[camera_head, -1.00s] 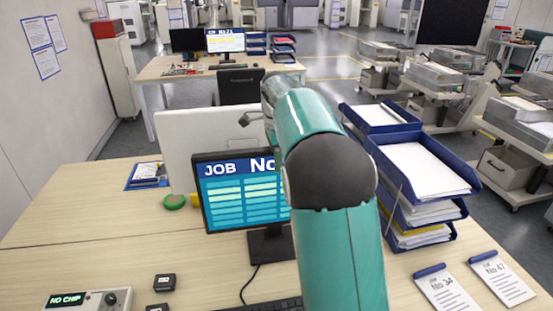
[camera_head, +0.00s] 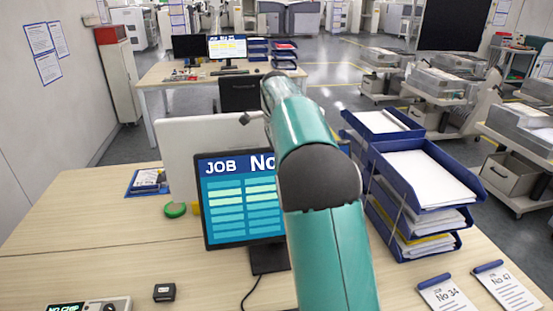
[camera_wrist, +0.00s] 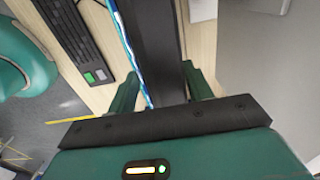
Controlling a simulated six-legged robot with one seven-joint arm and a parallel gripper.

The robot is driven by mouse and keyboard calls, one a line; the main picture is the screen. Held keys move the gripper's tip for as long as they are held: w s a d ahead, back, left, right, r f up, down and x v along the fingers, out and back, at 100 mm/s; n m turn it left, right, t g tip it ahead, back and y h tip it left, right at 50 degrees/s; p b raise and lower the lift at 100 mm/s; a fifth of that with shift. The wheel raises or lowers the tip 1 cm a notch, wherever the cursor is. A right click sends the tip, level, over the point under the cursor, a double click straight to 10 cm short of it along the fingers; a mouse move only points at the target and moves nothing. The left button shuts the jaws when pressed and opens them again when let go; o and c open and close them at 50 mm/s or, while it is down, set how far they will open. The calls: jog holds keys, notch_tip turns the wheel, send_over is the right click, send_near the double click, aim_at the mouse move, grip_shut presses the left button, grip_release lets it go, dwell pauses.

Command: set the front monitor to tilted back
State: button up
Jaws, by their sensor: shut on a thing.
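The front monitor (camera_head: 240,205) stands on the wooden desk, its blue "JOB No" screen facing my camera. Its screen leans back. My arm hides its right part in the head view. In the wrist view the monitor (camera_wrist: 160,45) shows edge-on as a dark slab with a thin bright strip of screen. My gripper (camera_wrist: 162,88) is shut on its edge, one finger on each side. The fingers are hidden in the head view.
A keyboard (camera_wrist: 72,30) shows in the wrist view. The desk's left side (camera_head: 80,220) is mostly clear.

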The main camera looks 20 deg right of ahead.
jog(key=shift+w+f, duration=0.1)
jog(key=shift+f, duration=0.55)
jog(key=o, duration=0.9)
jog(key=shift+o, duration=0.2)
jog(key=shift+w+f, duration=0.1)
jog(key=shift+w, duration=0.05)
jog(key=shift+r, duration=0.3)
notch_tip(320, 180, up, 14)
jog(key=shift+f, duration=0.2)
